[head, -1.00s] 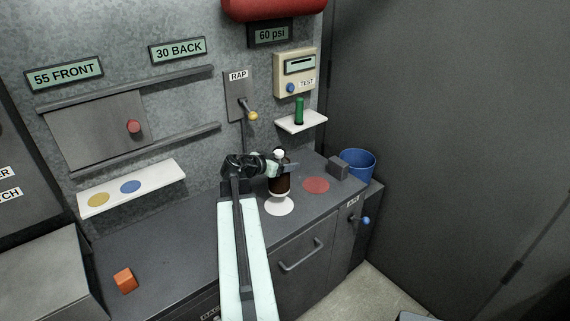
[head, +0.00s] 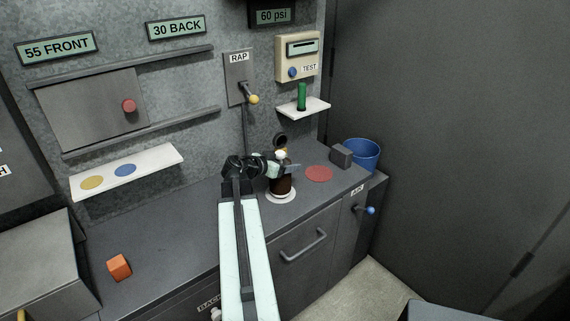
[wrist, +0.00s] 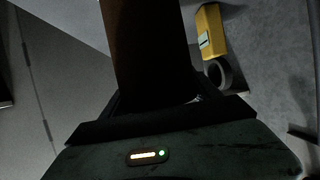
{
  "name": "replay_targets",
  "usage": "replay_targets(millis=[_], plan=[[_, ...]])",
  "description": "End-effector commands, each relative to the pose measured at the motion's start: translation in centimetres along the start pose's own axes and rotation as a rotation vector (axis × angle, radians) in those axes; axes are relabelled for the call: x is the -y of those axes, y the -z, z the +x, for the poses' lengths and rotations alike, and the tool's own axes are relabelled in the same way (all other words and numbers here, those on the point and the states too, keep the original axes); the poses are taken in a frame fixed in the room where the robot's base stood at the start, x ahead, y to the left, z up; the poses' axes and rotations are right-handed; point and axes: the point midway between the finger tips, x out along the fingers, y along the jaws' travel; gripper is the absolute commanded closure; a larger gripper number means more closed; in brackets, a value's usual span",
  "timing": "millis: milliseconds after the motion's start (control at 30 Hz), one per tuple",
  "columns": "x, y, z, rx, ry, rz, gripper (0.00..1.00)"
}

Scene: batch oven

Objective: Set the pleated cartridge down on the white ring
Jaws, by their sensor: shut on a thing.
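The pleated cartridge (head: 281,185) is a dark brown upright cylinder with a pale top. My gripper (head: 278,168) is shut around its upper part. The cartridge stands over the white ring (head: 275,201) on the dark counter, and its lower end hides much of the ring. I cannot tell whether its bottom touches the ring or hangs just above it. In the wrist view the cartridge (wrist: 145,40) is a dark brown shape rising between my fingers; the ring does not show clearly there.
A red disc (head: 318,174) lies right of the ring, with a grey block (head: 341,155) and blue bin (head: 362,156) beyond. An orange block (head: 119,267) sits on the left counter.

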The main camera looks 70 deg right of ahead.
Motion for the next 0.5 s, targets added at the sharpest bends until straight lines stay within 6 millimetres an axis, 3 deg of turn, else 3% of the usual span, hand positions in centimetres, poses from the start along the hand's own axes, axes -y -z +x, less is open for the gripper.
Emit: replay_targets(millis=[500], plan=[[0.01,-0.44,0.19,-0.001,0.000,0.000,0.89]])
